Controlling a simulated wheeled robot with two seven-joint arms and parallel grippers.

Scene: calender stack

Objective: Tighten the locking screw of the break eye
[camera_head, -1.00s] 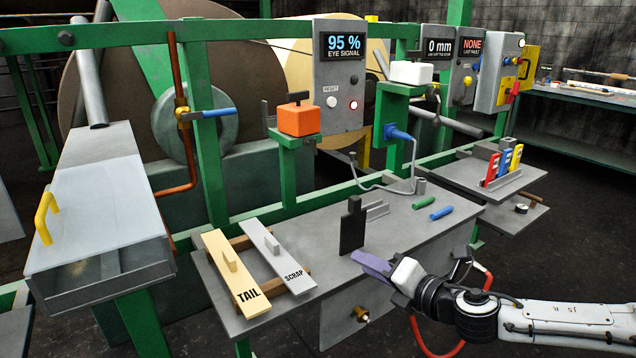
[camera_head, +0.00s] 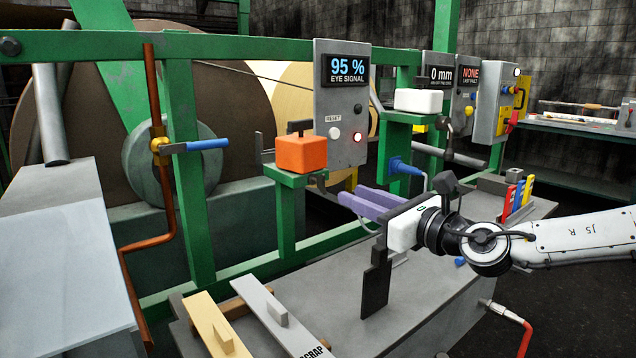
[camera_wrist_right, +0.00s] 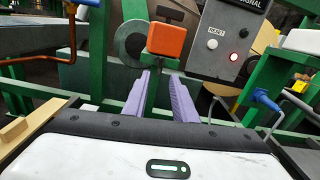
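The orange block (camera_head: 303,154), which looks like the break eye, sits on a green bracket (camera_head: 296,178) left of the grey panel. A black T-shaped piece (camera_head: 300,127) stands on top of it. A small dark knob (camera_head: 318,179) shows under the bracket; I cannot tell which part is the locking screw. My right gripper (camera_head: 350,195) has purple fingers held apart and empty, right of and below the block. In the right wrist view, the fingers (camera_wrist_right: 161,76) point toward the green post under the orange block (camera_wrist_right: 166,40). My left gripper is not in view.
The panel (camera_head: 342,105) reads 95 % eye signal, with a lit red button. A white box (camera_head: 418,101) and blue plug (camera_head: 404,166) are to the right. A black upright plate (camera_head: 375,285) stands on the bench below my right gripper. Tail and scrap boards lie at front left.

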